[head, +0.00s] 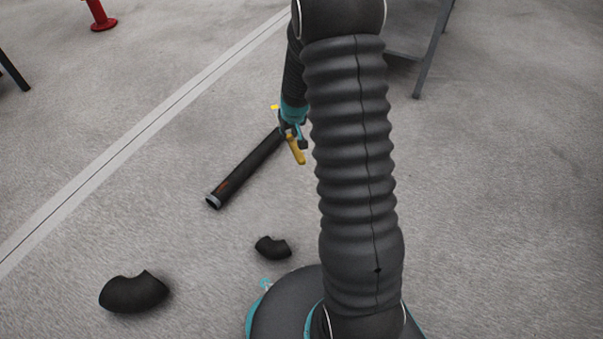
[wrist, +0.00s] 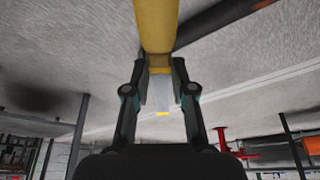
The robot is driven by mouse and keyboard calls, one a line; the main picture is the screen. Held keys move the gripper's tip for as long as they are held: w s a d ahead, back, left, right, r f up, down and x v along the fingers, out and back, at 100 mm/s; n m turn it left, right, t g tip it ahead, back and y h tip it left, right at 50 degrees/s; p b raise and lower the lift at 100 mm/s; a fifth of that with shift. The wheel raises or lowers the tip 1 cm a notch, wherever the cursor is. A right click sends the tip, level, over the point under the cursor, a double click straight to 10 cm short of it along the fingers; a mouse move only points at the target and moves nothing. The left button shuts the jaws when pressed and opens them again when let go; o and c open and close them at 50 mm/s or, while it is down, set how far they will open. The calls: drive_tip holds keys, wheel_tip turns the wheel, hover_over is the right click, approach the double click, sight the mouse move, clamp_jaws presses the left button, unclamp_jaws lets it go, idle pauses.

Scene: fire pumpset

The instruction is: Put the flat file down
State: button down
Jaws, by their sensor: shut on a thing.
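My gripper (head: 291,130) is shut on the flat file, low over the concrete floor, partly behind my arm in the head view. In the wrist view, my gripper (wrist: 160,85) has one finger on each side of the file. The flat file (wrist: 156,25) shows a thick yellow handle running to the top edge and a short grey part between the fingers. Its yellow handle also shows in the head view (head: 297,151), sticking out below my gripper. I cannot tell whether the file touches the floor.
A dark pipe (head: 240,178) lies on the floor, its upper end close to my gripper. Two black pipe elbows (head: 134,294) (head: 272,248) lie nearer. A red post (head: 100,17) stands far left, a grey leg (head: 431,55) at upper right. The floor at right is clear.

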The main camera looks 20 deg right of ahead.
drive_tip(key=w+d+f, duration=0.1)
drive_tip(key=d+f, duration=0.4)
drive_tip(key=d, duration=0.3)
drive_tip(key=w+d+f, duration=0.1)
drive_tip(key=d+f, duration=0.4)
drive_tip(key=d, duration=0.3)
drive_tip(key=shift+m, duration=0.4)
drive_tip(key=shift+w+a+f, duration=1.25)
drive_tip(key=shift+w+f, duration=0.2)
drive_tip(key=shift+f, duration=0.4)
drive_tip(key=shift+w+a+f, duration=1.3)
drive_tip(key=shift+w+f, duration=0.2)
drive_tip(key=shift+f, duration=0.35)
drive_tip(key=shift+w+a+f, duration=1.25)
drive_tip(key=shift+w+f, duration=0.2)
drive_tip(key=shift+f, duration=0.4)
drive_tip(key=shift+f, duration=0.4)
drive_tip(key=shift+f+b, duration=0.25)
drive_tip(key=shift+b, duration=0.05)
drive_tip(key=c, duration=1)
unclamp_jaws()
drive_tip(key=shift+o, duration=0.2)
